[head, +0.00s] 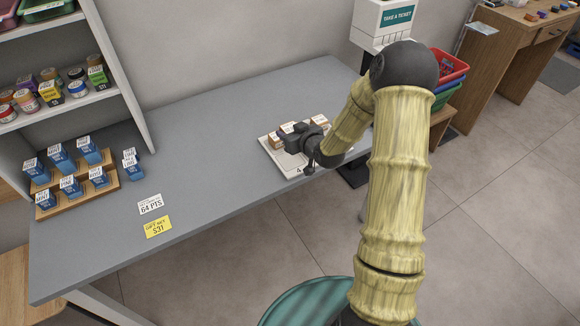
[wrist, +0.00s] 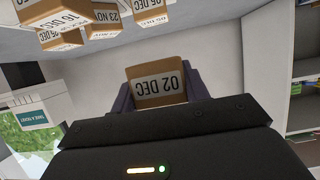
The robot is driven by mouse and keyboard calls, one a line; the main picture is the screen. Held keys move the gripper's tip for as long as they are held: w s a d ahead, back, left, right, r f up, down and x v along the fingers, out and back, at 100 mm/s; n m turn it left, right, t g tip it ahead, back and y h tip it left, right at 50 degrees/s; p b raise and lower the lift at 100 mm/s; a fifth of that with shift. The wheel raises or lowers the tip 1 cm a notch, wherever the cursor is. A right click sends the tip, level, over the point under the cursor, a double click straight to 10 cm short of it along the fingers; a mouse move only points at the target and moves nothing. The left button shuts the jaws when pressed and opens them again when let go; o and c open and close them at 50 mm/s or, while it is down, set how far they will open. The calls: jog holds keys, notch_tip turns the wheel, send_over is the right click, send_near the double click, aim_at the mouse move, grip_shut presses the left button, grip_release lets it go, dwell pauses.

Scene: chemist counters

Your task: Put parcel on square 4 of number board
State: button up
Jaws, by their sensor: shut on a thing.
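My gripper (head: 288,136) is low over the white number board (head: 268,153) at the counter's front right edge. In the wrist view its fingers (wrist: 158,88) are shut on a small brown parcel (wrist: 158,84) whose white label reads 02 DEC, upside down in the picture. In the head view the gripper covers much of the board, and I cannot tell whether the held parcel touches it. A 4 shows on the board's near part, beside the gripper. The other square numbers are hidden or too small to read.
Several other dated parcels (wrist: 60,17) are close by, at the upper left of the wrist view. Blue boxes on a stepped wooden rack (head: 75,195) and two price cards (head: 158,227) are at the counter's left. The counter's middle (head: 215,140) is clear. A ticket dispenser (head: 385,20) stands behind.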

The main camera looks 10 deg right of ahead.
send_over(290, 160)
jog(key=shift+f+p, duration=0.3)
jog(key=shift+f, duration=2.6)
jog(key=shift+f, duration=0.1)
jog(key=shift+f, duration=1.95)
jog(key=shift+f, duration=0.1)
jog(key=shift+f, duration=0.1)
jog(key=o, duration=1)
